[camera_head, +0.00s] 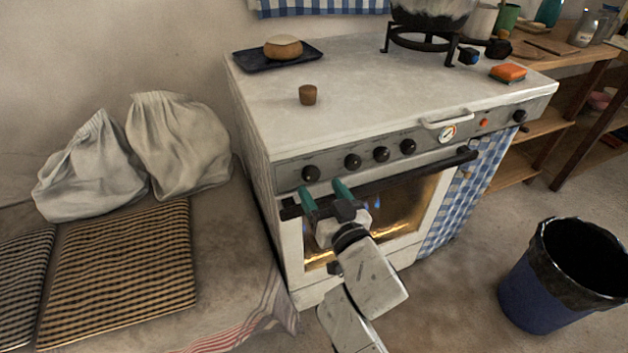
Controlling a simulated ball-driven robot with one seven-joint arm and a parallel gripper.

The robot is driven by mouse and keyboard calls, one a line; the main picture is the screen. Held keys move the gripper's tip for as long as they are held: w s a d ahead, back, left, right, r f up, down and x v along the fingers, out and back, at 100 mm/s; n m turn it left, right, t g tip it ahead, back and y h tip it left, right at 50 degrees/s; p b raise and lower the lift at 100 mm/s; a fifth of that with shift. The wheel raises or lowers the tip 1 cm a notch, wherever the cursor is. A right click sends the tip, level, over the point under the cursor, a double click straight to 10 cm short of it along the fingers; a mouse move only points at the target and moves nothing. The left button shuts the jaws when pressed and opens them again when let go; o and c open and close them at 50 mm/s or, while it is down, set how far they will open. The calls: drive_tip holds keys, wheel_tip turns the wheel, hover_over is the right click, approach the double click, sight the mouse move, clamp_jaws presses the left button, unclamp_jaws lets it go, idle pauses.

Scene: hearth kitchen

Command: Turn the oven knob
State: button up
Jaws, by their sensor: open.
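The oven (290,146) is a white stove with a grey control panel. Several black knobs sit on the panel: a leftmost knob (311,173), a second knob (353,161), a third knob (381,154) and a fourth knob (408,146), with another knob (519,116) at the far right end. My gripper (324,190) is open, with green fingertips, in front of the panel's left part. Its fingertips appear just below the leftmost and second knobs; whether they touch anything I cannot tell. My gripper hides part of the black door handle (408,172).
On the stove top are a dark tray (250,61) with a bun (283,47), a small brown cork (307,95), an orange sponge (508,72) and a pot (432,14) on a stand. A cushioned bench (120,275) stands left, a blue bin (545,290) right.

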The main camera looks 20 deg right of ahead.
sight(313, 177)
drive_tip(key=shift+w, duration=2.1)
drive_tip(key=c, duration=1.1)
